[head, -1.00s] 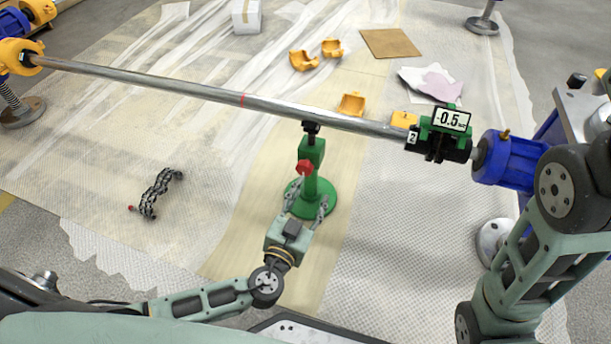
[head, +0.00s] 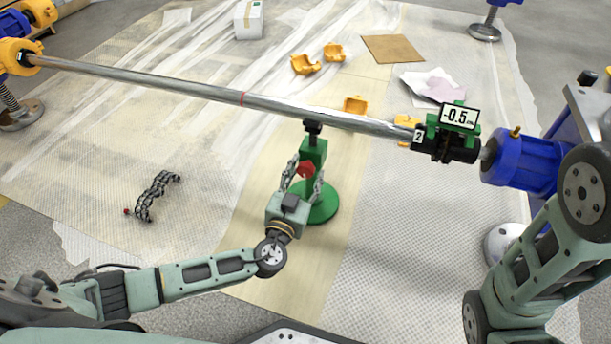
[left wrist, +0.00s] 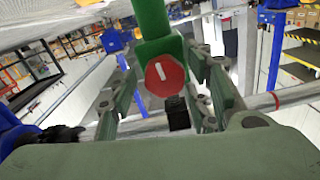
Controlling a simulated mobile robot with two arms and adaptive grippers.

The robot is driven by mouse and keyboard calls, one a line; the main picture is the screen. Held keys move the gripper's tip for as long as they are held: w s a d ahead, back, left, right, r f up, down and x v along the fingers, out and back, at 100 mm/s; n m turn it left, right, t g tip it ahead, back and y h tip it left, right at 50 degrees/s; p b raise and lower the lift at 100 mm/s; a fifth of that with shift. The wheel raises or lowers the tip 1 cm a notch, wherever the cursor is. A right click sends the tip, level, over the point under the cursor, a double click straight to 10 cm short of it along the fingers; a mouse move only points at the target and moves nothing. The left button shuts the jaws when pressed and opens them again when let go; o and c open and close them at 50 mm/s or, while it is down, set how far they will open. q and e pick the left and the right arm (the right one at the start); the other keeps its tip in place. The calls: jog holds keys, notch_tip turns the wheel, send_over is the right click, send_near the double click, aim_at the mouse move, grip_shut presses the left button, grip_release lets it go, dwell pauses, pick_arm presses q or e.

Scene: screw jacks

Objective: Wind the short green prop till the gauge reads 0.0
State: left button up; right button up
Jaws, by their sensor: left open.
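The short green prop (head: 313,153) stands upright on its round green base, its black head under the long steel bar (head: 200,88). A red knob with a white mark (head: 306,169) is on its side and also shows in the left wrist view (left wrist: 165,74). My left gripper (head: 303,180) is open, its fingers on either side of the knob; I cannot tell if they touch it. The gauge (head: 459,116) on the bar's right part reads -0.5. My right arm shows at the right, but its gripper is out of view.
The bar ends in a blue holder (head: 520,160) at right and a yellow one (head: 14,55) at left. A black chain-like tool (head: 155,195) lies on the floor sheet. Yellow shells (head: 305,64), a brown board (head: 391,48) and a white box (head: 249,19) lie farther back.

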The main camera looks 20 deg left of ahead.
pick_arm(q)
jog(key=shift+c, duration=0.4)
jog(key=c, duration=1)
jog(key=shift+d+f, duration=0.1)
jog(key=shift+m+b, duration=0.4)
jog(key=shift+m, duration=0.2)
jog(key=o, duration=1.1)
jog(key=s, duration=0.7)
jog(key=shift+s, duration=0.3)
